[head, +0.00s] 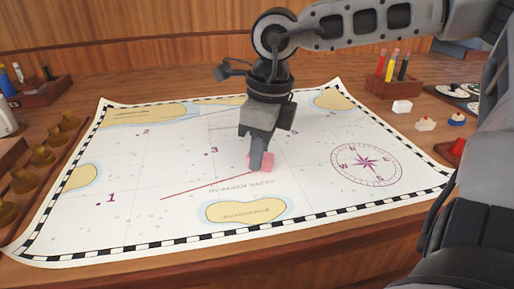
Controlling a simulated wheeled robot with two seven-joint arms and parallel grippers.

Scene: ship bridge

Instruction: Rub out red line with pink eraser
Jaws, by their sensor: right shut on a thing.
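A paper sea chart (130,225) with a black-and-white border lies on the wooden table. A thin red line (205,188) runs on it from the lower left up toward my right gripper. My right gripper (257,160) points down over the middle of the chart and is shut on a pink eraser (267,161). The eraser is at or just above the paper, at the upper right end of the visible line. The gripper hides part of the eraser and the chart behind it. My left gripper is not in view.
A wooden holder with coloured pens (391,78) stands at the back right, with a white block (402,106) in front of it. Several brass weights (43,156) line the left edge. A pen box (40,90) stands at the back left.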

